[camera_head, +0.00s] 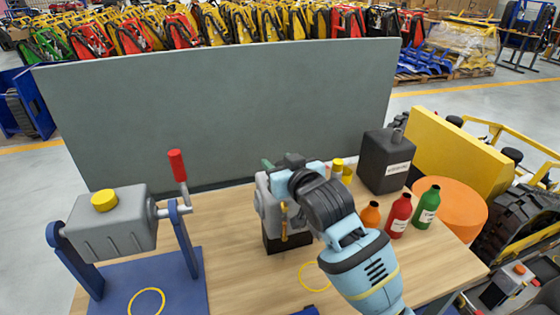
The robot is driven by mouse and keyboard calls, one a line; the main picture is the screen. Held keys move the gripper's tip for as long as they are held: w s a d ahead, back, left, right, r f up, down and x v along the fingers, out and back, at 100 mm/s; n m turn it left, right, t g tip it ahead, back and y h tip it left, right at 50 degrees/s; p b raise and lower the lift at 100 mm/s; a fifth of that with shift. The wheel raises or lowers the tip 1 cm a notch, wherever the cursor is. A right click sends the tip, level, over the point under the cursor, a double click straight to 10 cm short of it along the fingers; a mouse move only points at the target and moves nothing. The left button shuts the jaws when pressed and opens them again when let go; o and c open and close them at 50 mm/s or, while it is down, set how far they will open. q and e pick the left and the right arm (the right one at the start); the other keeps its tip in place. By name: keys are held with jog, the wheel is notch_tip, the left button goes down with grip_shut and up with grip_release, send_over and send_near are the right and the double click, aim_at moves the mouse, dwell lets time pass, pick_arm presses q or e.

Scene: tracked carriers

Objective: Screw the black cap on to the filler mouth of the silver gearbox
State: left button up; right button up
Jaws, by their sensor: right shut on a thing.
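The silver gearbox (264,195) stands on a black base (273,243) near the middle of the wooden table, partly covered by my right arm. My right gripper (284,180) is over the top of this gearbox, at its right side. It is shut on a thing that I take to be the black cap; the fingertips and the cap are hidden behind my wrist. The filler mouth is hidden too, so I cannot tell whether the cap touches it. My left gripper is not in view.
A grey tank (115,225) with a yellow cap (104,200) and a red-handled crank (178,166) hangs in a blue stand (180,240) at left. A black canister (386,165) and orange, red and green bottles (400,215) stand at right. A grey panel (220,115) closes the back.

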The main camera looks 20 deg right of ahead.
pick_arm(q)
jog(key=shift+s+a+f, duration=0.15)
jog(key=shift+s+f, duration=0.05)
pick_arm(e)
jog(key=shift+f, duration=1)
jog(key=o, duration=1)
jog(key=shift+o, duration=0.2)
jog(key=v, duration=0.8)
jog(key=shift+w, duration=0.1)
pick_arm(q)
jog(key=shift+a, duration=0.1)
